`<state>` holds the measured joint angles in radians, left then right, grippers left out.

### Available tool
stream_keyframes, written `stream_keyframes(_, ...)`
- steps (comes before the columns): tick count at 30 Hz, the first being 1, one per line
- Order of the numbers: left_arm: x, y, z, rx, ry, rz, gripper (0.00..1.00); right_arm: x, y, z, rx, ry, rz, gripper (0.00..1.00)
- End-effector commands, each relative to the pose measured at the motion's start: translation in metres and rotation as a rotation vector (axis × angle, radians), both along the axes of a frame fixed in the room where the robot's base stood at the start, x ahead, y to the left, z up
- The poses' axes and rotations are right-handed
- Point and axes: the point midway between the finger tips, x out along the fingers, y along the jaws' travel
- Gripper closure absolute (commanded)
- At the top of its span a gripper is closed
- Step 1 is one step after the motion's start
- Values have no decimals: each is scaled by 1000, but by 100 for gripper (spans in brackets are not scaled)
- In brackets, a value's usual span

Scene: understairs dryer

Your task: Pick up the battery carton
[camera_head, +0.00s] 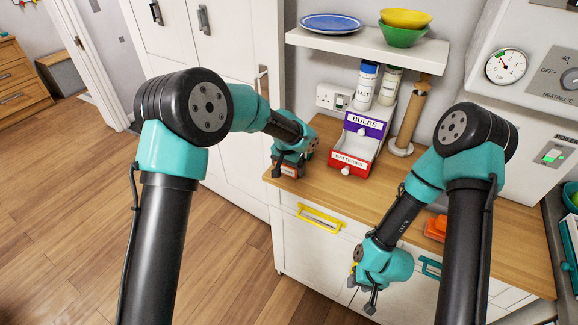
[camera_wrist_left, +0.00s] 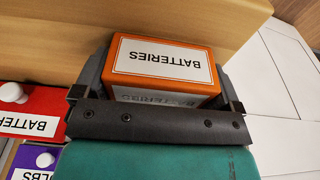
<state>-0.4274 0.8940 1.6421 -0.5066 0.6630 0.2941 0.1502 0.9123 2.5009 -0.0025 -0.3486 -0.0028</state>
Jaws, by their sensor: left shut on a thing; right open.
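The battery carton (camera_wrist_left: 165,66) is an orange box with a white label reading BATTERIES. In the left wrist view it sits between the two fingers of my left gripper (camera_wrist_left: 165,85), which is shut on it. In the head view the carton (camera_head: 290,170) shows only in part under my left gripper (camera_head: 287,166), at the left end of the wooden counter. I cannot tell whether it touches the counter. My right gripper (camera_head: 363,287) is open and empty in front of the cabinet fronts, below the counter edge.
A small drawer unit stands right of the carton, with a purple BULBS drawer (camera_head: 366,125) above an open red BATTERIES drawer (camera_head: 352,166). Salt and another jar, a wooden mill (camera_head: 410,118) and a shelf (camera_head: 365,48) with dishes are behind. An orange object (camera_head: 435,228) lies farther right.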

Motion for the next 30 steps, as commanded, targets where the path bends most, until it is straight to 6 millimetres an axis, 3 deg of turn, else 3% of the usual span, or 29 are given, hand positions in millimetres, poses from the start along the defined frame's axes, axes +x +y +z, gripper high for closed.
stream_keyframes(5, 0, 0, 8, 0, -2, 0, 40, 0, 0, 0, 0, 0, 0, 57)
stream_keyframes(13, 1, -1, 37, -2, -3, 0, 40, 0, 0, 0, 0, 0, 0, 57)
stream_keyframes(23, -46, 0, 40, 0, 0, -3, 40, 0, 0, 0, 0, 0, 0, 57)
stream_keyframes(30, -100, 1, 45, 1, 0, -4, 40, 0, 0, 0, 0, 0, 0, 57)
